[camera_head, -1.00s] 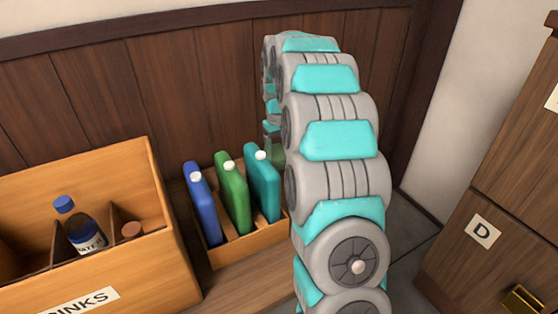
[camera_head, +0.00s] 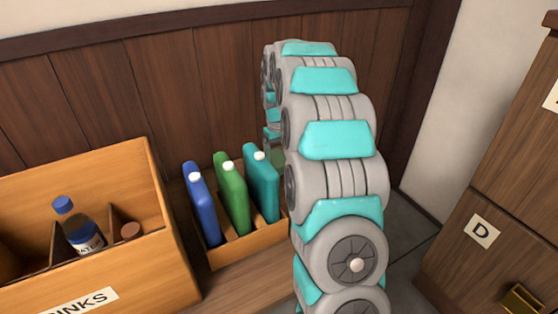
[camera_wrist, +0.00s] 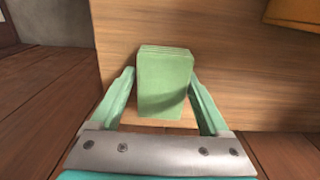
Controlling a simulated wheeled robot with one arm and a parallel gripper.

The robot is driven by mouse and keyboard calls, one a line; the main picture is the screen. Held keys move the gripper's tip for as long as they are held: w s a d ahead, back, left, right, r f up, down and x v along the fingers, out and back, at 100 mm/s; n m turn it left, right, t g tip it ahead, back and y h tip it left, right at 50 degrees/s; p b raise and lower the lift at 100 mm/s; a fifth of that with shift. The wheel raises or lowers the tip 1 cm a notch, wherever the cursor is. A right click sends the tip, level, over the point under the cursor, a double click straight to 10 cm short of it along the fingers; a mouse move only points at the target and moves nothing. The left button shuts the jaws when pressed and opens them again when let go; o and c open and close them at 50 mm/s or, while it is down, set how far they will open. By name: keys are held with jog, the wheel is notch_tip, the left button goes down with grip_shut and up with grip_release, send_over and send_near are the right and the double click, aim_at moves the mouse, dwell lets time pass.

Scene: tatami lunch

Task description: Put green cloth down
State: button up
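The green cloth (camera_wrist: 165,85) is a folded, block-like bundle in the middle of the wrist view. My gripper (camera_wrist: 163,78) has one finger on each side of it, and the fingertips meet its side edges, so it looks shut on the cloth. Behind the cloth is a light wooden surface (camera_wrist: 225,75). I cannot tell whether the cloth touches that surface. In the head view my arm hides most of the gripper; only a small greenish part shows beside the arm, low by the wall.
In the head view, a small wooden rack (camera_head: 245,245) holds blue (camera_head: 203,210), green (camera_head: 233,195) and teal (camera_head: 262,190) containers close to my arm. A drinks crate (camera_head: 140,262) with a water bottle (camera_head: 82,228) stands left. A drawer cabinet (camera_head: 480,260) marked D stands right.

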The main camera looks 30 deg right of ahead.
aim_at(278, 159)
jog(key=shift+s+a+f, duration=0.15)
jog(key=shift+a+f, duration=0.15)
jog(key=shift+f, duration=0.2)
notch_tip(278, 159, up, 13)
jog(key=shift+r+p, duration=0.15)
jog(key=shift+p, duration=0.2)
jog(key=shift+d, duration=0.1)
dwell(0.4)
